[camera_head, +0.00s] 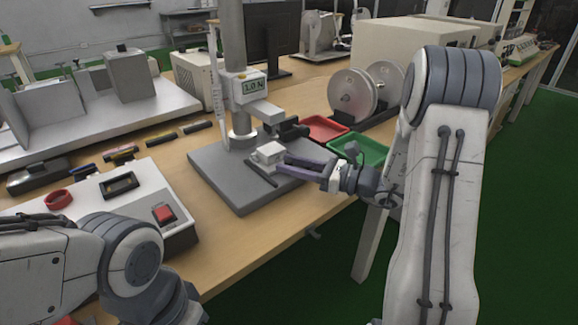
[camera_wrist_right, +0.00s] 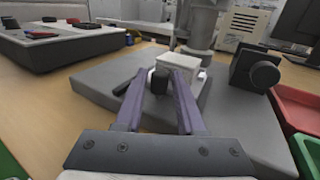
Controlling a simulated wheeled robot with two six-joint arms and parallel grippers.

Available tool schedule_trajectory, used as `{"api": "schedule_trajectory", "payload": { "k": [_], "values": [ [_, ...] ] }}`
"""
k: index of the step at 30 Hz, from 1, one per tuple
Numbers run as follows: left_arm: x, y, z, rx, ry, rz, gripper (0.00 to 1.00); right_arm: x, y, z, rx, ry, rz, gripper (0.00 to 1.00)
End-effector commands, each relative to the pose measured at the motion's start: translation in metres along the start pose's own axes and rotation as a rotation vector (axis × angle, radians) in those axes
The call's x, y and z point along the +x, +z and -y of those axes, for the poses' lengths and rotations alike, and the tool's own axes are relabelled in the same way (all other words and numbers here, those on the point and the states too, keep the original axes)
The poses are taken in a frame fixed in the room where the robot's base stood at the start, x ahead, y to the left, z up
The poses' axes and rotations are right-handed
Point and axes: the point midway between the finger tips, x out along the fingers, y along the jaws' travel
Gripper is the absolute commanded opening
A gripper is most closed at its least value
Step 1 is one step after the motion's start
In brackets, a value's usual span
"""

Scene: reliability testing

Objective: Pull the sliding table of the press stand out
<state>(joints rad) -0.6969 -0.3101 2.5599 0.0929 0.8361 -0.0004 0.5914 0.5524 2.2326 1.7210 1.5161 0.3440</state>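The press stand has a grey base plate (camera_head: 215,180), a column with a display reading "LO N" (camera_head: 247,87), and a small white sliding table (camera_head: 267,153). The table also shows in the right wrist view (camera_wrist_right: 193,64). A black handle (camera_wrist_right: 159,81) stands at its near side. My right gripper (camera_head: 281,164) has purple fingers spread over the base plate. In the wrist view its fingers (camera_wrist_right: 158,75) lie on either side of the handle; whether they touch it I cannot tell. My left arm enters at lower left; its gripper is out of view.
A red tray (camera_head: 325,128) and a green tray (camera_head: 370,150) lie right of the stand. A metal reel (camera_head: 357,98) stands behind them. A control box with a red switch (camera_head: 164,214) is at left. The wooden table's front edge (camera_head: 290,232) is clear.

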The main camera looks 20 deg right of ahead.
Motion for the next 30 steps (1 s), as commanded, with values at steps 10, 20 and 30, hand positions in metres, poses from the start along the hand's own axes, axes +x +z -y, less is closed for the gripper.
{"api": "schedule_trajectory", "payload": {
  "k": [10,20,30],
  "values": [
    [0.001,0.0001,0.0001,0.0,0.0,0.0,0.53,0.0084,0.0,-0.0002,0.0,0.0,-0.001,0.38],
    [0.001,0.0001,0.0001,0.0,0.0,0.0,0.53,0.0079,-0.0001,-0.0001,0.0,0.0,-0.001,0.0],
    [0.0011,0.0001,0.0001,0.0,0.0,0.0,0.53,0.0077,-0.0002,0.0001,-0.001,-0.001,-0.001,0.0]
  ]
}}
